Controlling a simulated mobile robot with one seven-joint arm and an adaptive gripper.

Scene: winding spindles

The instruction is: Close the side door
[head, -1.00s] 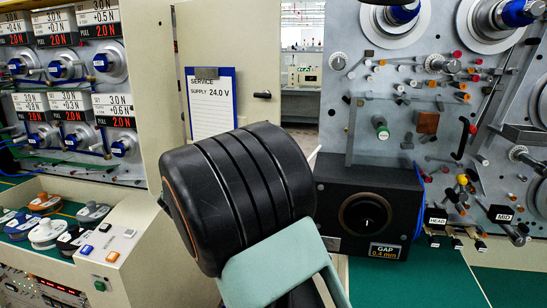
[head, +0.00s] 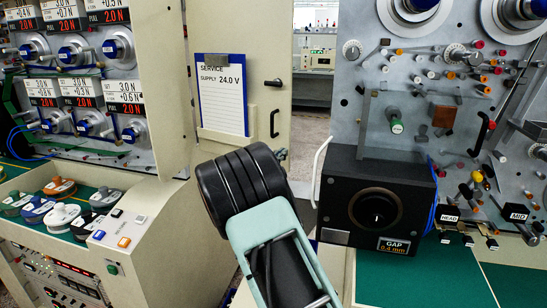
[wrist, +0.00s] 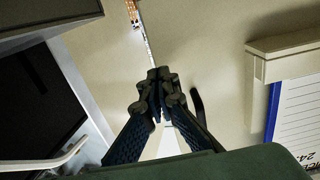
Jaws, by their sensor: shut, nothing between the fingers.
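The side door (head: 262,35) is a beige panel standing open beside the left cabinet. Background shows through the gap at its right edge. It carries a service sheet (head: 222,95), a black latch handle (head: 274,83) and a black pull handle (head: 274,122). In the wrist view my gripper (wrist: 158,78) is shut and empty, pointing at the beige door face (wrist: 215,45). The pull handle (wrist: 198,106) is just right of the fingers there; contact cannot be told. In the head view my arm hides most of the gripper; a small tip (head: 281,154) shows near the door's lower right.
A black gap gauge box (head: 378,203) with a white curved bar (head: 319,165) stands close right of my arm. The spindle panel (head: 365,75) rises behind it. Left is a cabinet with tension dials (head: 115,48) and a spool tray (head: 60,208). Green table surface (head: 425,270) is clear at lower right.

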